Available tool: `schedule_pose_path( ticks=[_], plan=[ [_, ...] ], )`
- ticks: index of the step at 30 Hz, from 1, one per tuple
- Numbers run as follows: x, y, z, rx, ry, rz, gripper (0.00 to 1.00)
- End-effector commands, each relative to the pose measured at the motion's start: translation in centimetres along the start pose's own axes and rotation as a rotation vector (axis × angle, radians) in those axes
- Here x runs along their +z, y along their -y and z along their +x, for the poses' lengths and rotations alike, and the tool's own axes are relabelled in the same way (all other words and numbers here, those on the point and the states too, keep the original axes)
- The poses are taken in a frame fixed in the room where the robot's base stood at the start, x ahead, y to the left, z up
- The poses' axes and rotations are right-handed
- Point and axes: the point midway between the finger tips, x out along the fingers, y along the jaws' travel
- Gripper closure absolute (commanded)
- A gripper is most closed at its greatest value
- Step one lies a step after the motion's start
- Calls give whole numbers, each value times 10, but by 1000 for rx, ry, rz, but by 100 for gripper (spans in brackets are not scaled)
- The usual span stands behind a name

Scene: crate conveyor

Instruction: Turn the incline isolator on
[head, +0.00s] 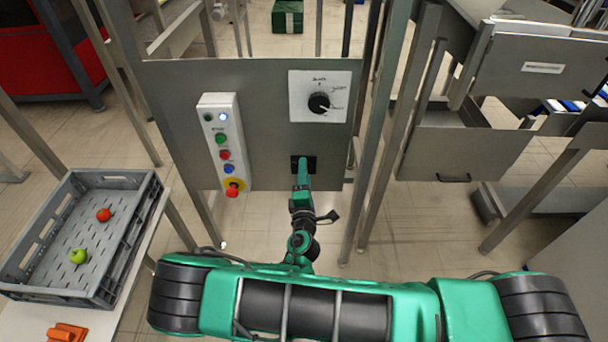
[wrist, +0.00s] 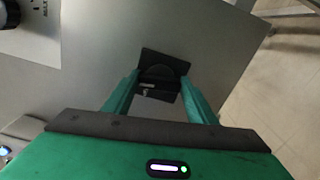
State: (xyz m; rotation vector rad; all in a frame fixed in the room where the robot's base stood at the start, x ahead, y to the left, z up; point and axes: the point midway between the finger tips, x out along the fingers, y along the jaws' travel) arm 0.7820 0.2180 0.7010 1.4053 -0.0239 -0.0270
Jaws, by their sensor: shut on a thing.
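The isolator is a small black switch on the lower part of a grey metal panel (head: 265,150). In the wrist view the isolator (wrist: 163,72) shows as a dark square plate with a round knob. My gripper (wrist: 160,88) has its two green fingers on either side of the knob, shut on it. In the head view my gripper (head: 303,172) reaches up to the switch and covers part of it. The knob's exact on or off position cannot be told.
A white plate with a black rotary dial (head: 319,103) sits above the isolator. A button box (head: 222,140) with several coloured buttons is to the left. A grey crate (head: 130,240) with a red and a green fruit stands on a table at left. Metal posts (head: 385,130) stand right of the panel.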

Motion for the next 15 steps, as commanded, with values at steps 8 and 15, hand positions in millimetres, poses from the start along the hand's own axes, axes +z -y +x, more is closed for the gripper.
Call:
schedule_pose_path(
  ticks=[8, 15],
  plan=[
    [1, 3, 0, -6, 3, 123, 71],
    [1, 4, -1, -7, 3, 162, 71]
  ],
)
